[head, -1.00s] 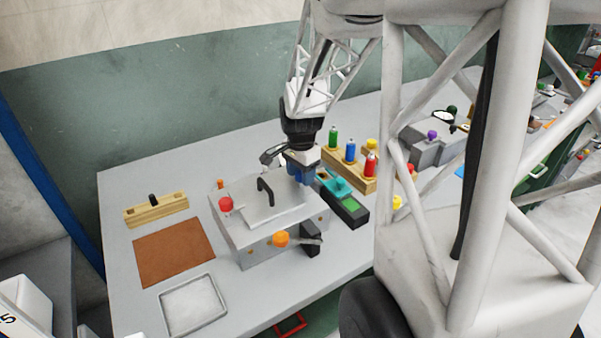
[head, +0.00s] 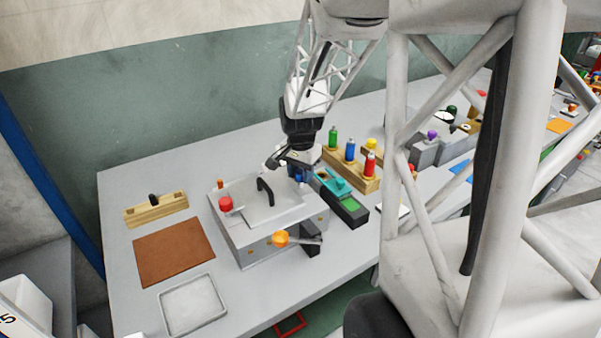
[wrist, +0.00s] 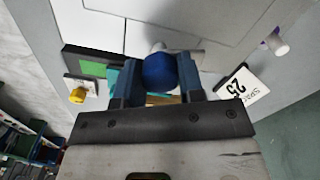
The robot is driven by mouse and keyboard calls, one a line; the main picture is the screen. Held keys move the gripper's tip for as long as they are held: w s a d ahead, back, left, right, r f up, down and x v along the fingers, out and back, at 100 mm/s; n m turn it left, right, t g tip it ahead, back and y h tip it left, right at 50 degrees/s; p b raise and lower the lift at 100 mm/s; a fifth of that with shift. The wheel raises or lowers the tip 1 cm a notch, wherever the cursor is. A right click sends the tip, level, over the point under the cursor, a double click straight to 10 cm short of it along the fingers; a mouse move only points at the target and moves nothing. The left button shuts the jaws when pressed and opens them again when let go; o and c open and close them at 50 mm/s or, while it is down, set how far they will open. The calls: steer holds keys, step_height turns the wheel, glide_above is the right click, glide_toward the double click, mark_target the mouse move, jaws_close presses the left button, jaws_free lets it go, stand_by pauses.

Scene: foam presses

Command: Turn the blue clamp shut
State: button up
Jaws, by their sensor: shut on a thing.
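The blue clamp's round knob (wrist: 160,72) sits between the two fingers of my gripper (wrist: 160,80) in the wrist view, with a finger close on each side. My gripper is shut on it. In the head view my gripper (head: 301,176) is at the back right corner of the grey press (head: 280,247), and only a bit of blue shows there, so knob and fingers are hard to tell apart. The press has a lid with a black handle (head: 265,190), a red knob (head: 225,204) at its left and an orange knob (head: 280,238) at its front.
A brown mat (head: 174,252) and a grey tray (head: 193,305) lie at the left.

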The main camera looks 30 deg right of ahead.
mark_target(301, 171)
steer(key=n, duration=1.5)
stand_by(0.3)
steer(key=o, duration=0.9)
steer(key=shift+r, duration=3.95)
